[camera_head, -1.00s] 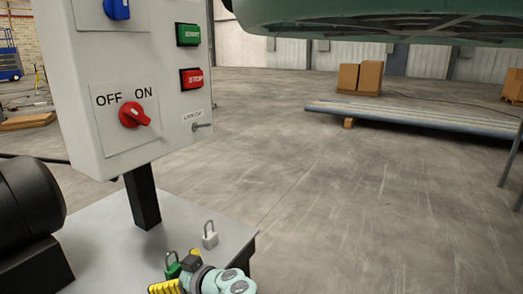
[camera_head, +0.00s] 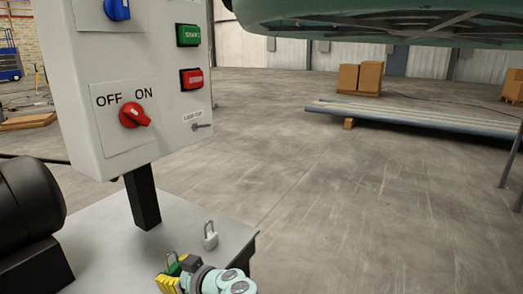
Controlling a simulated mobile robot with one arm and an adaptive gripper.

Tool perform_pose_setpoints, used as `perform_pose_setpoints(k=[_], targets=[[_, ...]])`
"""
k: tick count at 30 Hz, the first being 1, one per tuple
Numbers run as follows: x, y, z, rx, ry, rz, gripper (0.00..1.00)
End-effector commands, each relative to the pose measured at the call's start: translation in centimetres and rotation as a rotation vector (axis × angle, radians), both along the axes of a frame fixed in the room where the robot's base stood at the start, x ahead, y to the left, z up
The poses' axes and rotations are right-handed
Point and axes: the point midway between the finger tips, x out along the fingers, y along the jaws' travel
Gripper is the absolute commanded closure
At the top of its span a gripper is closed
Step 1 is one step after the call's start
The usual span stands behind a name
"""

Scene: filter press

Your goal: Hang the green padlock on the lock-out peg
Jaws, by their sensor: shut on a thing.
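The green padlock (camera_head: 173,265) is at the bottom of the view, low near the front of the grey table. Its metal shackle points up. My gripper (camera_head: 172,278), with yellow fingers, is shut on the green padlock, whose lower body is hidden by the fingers. The lock-out peg (camera_head: 202,126) is a small metal pin on the right side of the control box, beside a "LOCKOUT" label. The peg is bare, and my gripper is well below it.
A white padlock (camera_head: 210,236) stands on the grey table (camera_head: 110,240), just beyond my gripper. The control box (camera_head: 75,110) stands on a black post (camera_head: 143,197) and carries a red OFF/ON switch (camera_head: 134,115). A black motor-like cylinder (camera_head: 25,205) is at the left.

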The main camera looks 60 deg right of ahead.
Motion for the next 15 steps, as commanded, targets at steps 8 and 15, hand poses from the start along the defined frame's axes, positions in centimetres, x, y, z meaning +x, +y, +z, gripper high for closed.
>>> perform_pose_setpoints(k=[8, 15], targets=[[-0.01, 0.01, -0.05, 0.001, 0.001, 0.000, 0.85], [-0.96, -0.22, 0.57, -0.001, 0.001, -0.006, 0.85]])
